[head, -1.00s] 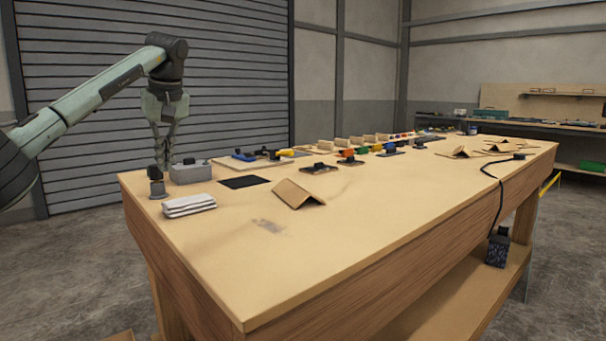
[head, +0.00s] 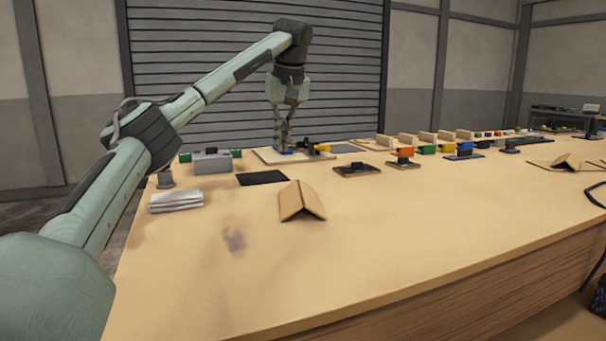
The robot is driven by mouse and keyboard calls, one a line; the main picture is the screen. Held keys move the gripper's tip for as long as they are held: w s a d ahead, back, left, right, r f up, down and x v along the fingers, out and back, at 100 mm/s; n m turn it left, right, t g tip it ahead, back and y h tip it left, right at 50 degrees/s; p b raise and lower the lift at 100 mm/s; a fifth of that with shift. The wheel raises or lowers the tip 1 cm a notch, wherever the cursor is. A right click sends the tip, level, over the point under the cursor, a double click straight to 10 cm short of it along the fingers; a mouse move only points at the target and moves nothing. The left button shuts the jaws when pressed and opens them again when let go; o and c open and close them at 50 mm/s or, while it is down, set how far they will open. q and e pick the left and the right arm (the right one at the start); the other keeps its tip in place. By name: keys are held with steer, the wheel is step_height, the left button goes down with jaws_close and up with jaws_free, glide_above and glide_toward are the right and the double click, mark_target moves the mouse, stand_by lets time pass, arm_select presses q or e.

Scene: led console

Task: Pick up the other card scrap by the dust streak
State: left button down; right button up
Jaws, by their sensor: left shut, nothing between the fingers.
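A folded tan card scrap (head: 301,203) stands like a small tent on the table, right of and a little behind a grey dust streak (head: 234,240). Another folded card scrap (head: 566,163) lies at the far right of the table. My left gripper (head: 284,150) is shut and empty. It points down over the pale board at the back of the table, behind the nearer card scrap and apart from it. My right gripper is not in view.
A folded white cloth (head: 176,201), a grey box (head: 212,161) and a black mat (head: 262,178) lie at the left. A dark pad (head: 357,170) and several coloured parts line the back. The table (head: 420,235) is clear at the front middle.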

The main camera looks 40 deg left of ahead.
mark_target(277, 185)
arm_select(q)
steer(key=x, duration=1)
steer(key=shift+s+a+f, duration=0.1)
steer(key=shift+f, duration=0.05)
steer(key=d, duration=0.1)
steer(key=s+d, duration=0.1)
steer(key=d, duration=0.1)
steer(key=shift+s+r, duration=0.2)
steer(key=shift+s, duration=0.05)
steer(key=shift+s+d, duration=0.15)
steer(key=shift+d, duration=0.15)
